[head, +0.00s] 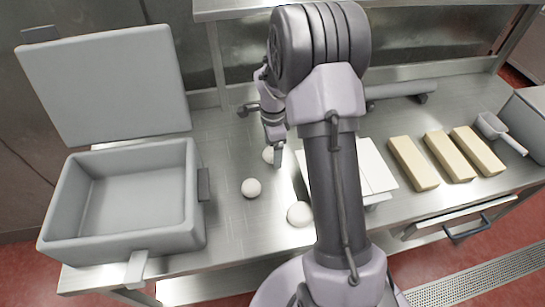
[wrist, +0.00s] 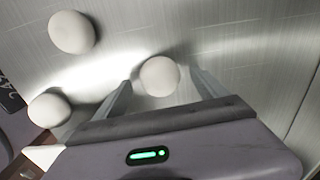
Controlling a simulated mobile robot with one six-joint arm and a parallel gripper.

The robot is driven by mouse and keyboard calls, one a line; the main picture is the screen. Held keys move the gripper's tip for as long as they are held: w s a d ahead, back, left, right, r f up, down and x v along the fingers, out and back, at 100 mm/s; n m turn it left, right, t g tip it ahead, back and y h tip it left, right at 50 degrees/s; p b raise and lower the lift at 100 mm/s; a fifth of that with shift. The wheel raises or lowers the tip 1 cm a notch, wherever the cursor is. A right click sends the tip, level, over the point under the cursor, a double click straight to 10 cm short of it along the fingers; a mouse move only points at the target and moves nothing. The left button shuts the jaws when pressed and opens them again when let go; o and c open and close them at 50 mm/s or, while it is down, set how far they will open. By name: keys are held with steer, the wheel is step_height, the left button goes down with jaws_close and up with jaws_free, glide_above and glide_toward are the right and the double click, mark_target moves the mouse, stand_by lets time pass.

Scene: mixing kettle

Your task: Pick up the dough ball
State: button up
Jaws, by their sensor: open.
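Three pale dough balls lie on the steel worktop. One dough ball (head: 268,155) is partly hidden behind my gripper (head: 277,154); another dough ball (head: 251,188) lies in front of it, and a third dough ball (head: 300,214) lies nearer, by my arm. The other balls (wrist: 71,32) and (wrist: 48,108) lie to the left, outside the fingers.
An open grey kettle (head: 130,205) with its lid raised stands at the left. A white board (head: 375,168) lies behind my arm. Several tan blocks (head: 413,163) and a metal scoop (head: 492,126) are at the right. A grey roller (head: 400,90) lies at the back.

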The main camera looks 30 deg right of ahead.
steer(key=shift+f, duration=0.8)
steer(key=shift+a+r, duration=0.1)
steer(key=shift+c, duration=0.2)
steer(key=c, duration=1.5)
steer(key=shift+r, duration=0.1)
